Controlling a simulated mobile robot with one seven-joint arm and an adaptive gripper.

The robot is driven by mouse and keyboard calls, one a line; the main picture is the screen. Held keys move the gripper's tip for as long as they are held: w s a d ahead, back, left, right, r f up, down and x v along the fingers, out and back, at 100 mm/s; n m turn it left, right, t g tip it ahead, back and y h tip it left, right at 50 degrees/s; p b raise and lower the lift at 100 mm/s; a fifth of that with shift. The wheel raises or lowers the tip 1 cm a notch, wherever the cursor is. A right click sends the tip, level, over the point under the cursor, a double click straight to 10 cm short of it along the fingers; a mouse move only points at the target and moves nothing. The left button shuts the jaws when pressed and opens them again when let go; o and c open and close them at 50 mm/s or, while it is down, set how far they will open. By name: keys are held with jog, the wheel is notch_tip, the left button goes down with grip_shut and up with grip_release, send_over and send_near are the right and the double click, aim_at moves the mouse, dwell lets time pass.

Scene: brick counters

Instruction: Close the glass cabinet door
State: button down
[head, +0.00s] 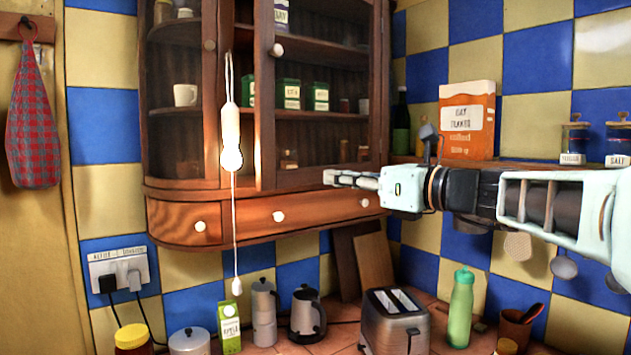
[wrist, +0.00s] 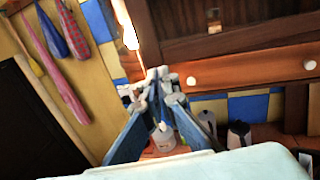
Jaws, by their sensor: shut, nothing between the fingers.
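The wooden cabinet (head: 180,195) hangs on the tiled wall, left of centre in the head view. Its glass door (head: 266,110) has a dark brown frame and a round white knob (head: 277,50) on the left stile. How far the door stands from its frame I cannot tell. My gripper (head: 328,177) is shut and empty, reaching in from the right in front of the door's lower rail; contact is unclear. In the wrist view my gripper (wrist: 160,78) points toward the cabinet's lower left, with the dark lower frame (wrist: 240,42) above right.
A white pull cord (head: 231,135) hangs before the cabinet. Drawers with white knobs (head: 278,216) run below the door. A toaster (head: 395,318), kettle (head: 307,315) and green bottle (head: 461,308) stand on the counter below. An orange box (head: 467,120) stands right of the cabinet.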

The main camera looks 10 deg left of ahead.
aim_at(276, 171)
jog(key=p+x, duration=0.2)
jog(key=x, duration=1.1)
jog(key=shift+w+a, duration=0.15)
jog(key=shift+a, duration=0.2)
jog(key=p+x, duration=0.2)
jog(key=x, duration=0.1)
jog(key=p+x, duration=0.2)
jog(key=x, duration=0.1)
jog(key=p+x, duration=0.2)
jog(key=x, duration=0.2)
jog(key=shift+w+r, duration=0.2)
jog(key=shift+r, duration=0.15)
jog(key=shift+r, duration=0.15)
